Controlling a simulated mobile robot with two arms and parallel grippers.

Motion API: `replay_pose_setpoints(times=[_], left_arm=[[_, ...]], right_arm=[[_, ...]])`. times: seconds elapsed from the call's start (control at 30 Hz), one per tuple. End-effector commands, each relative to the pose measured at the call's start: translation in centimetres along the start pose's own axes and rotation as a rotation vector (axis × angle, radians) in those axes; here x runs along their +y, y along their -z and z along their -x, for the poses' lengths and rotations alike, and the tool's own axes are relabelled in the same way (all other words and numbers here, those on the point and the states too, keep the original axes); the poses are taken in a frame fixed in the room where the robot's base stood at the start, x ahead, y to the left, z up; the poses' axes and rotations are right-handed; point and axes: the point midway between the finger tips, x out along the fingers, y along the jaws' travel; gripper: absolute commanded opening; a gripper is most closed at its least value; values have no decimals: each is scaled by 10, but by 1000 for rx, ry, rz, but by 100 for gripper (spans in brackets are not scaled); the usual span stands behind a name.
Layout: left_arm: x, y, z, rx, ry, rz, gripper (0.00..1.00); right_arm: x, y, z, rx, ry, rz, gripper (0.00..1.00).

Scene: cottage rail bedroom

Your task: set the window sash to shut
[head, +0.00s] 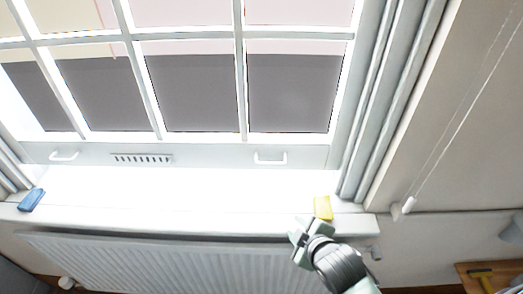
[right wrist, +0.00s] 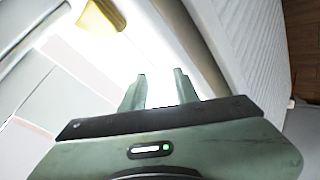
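The white window sash (head: 210,155) fills the top of the head view, with several glass panes. Its bottom rail carries two white pull handles, a left one (head: 64,156) and a right one (head: 270,160), and a slotted vent (head: 141,160). Below the rail is a very bright band, so I cannot tell how large any gap above the sill (head: 200,220) is. My right gripper (head: 299,237) is by the sill's front edge, below the right handle and apart from it. In the right wrist view the gripper (right wrist: 161,74) is open and empty. My left gripper is not in view.
A yellow block (head: 323,208) lies on the sill close to my right gripper. A blue item (head: 31,200) lies at the sill's left end. A ribbed radiator (head: 170,262) is below the sill. A pull cord (head: 409,204) hangs at right. A wooden surface (head: 500,272) is lower right.

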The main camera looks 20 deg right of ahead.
Motion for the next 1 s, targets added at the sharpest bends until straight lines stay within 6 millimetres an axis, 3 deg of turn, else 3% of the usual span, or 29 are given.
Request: replay_pose_setpoints(times=[0.1,0.33,0.47,1.0], left_arm=[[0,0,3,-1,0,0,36],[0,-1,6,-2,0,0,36],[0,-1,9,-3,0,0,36],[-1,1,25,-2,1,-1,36]], right_arm=[[41,39,-1,116,-137,228,30],[93,98,12,253,-373,576,30],[102,111,12,271,-419,640,30],[121,136,-50,271,-416,636,30]])
